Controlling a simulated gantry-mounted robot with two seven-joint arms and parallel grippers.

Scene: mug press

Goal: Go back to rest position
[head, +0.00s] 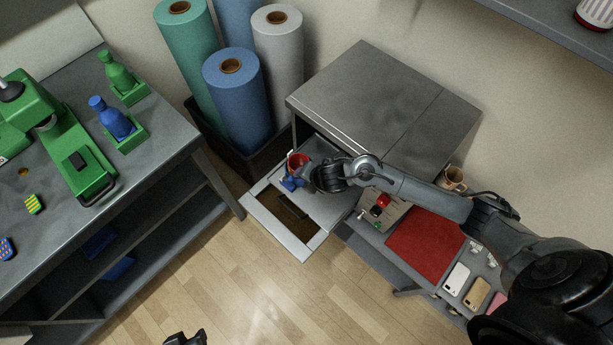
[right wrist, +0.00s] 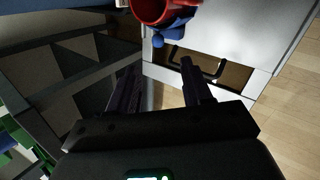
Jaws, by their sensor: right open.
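My right arm reaches in from the right of the head view. Its gripper (head: 313,176) is over the pulled-out drawer (head: 303,252), beside a red mug (head: 296,158). In the right wrist view the two fingers of my right gripper (right wrist: 160,78) stand apart with nothing between them. The red mug (right wrist: 163,10) is beyond the fingertips, at the top edge, with a blue piece (right wrist: 172,45) beside it. The blue piece (head: 290,184) also shows in the head view, partly hidden by the gripper. My left gripper (head: 185,339) shows only partly at the bottom edge.
A grey cabinet (head: 385,95) stands behind the drawer, with fabric rolls (head: 238,95) left of it. A bench (head: 60,245) with a green press (head: 70,150) is at the left. A red mat (head: 426,243) and phones lie under my right arm. The floor between is clear.

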